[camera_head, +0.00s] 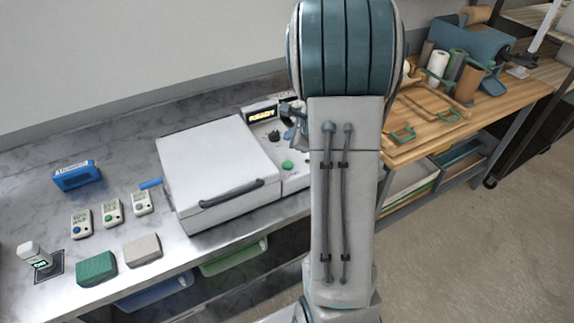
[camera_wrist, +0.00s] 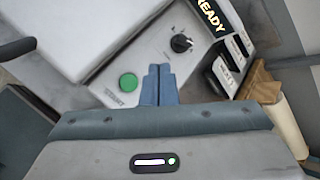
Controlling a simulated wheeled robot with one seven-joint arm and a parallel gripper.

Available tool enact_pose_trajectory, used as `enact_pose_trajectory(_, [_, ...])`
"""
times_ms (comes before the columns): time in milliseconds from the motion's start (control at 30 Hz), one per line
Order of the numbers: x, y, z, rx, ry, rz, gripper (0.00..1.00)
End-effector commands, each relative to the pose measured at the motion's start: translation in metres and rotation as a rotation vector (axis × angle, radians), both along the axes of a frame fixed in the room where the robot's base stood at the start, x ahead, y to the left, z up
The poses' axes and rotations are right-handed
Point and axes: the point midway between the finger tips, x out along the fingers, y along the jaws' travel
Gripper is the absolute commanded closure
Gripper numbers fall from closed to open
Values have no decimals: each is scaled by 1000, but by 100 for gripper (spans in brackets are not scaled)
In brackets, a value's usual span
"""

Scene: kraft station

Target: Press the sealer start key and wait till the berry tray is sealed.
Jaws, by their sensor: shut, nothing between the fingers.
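The sealer (camera_head: 222,165) is a white box with a closed lid and a dark handle on the metal counter. Its control panel (camera_head: 299,178) is on its right side, partly hidden behind my arm. The green start key (camera_head: 287,165) also shows in the wrist view (camera_wrist: 128,84), with small lettering below it. A black knob (camera_wrist: 181,43) and a display reading "READY" (camera_wrist: 211,17) are on the panel. My gripper (camera_wrist: 158,70) is shut and empty, its fingertips over the panel just right of the green key, apart from it in the picture. No berry tray is visible.
Left of the sealer are several small meters (camera_head: 111,212), a blue device (camera_head: 76,176), a green block (camera_head: 96,268) and a grey block (camera_head: 142,250). A wooden bench (camera_head: 408,152) with rolls stands at the right. Bins sit under the counter.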

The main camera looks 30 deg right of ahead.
Motion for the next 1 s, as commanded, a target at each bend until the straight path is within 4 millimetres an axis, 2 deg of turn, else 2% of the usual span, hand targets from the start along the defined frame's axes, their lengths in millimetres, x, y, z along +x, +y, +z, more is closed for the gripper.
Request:
enact_pose_trajectory(500, [0,0,-70,-1,0,1,100])
enact_pose_trajectory(700, [0,0,-82,-1,0,1,100])
enact_pose_trajectory(1000, [0,0,-82,0,1,1,100])
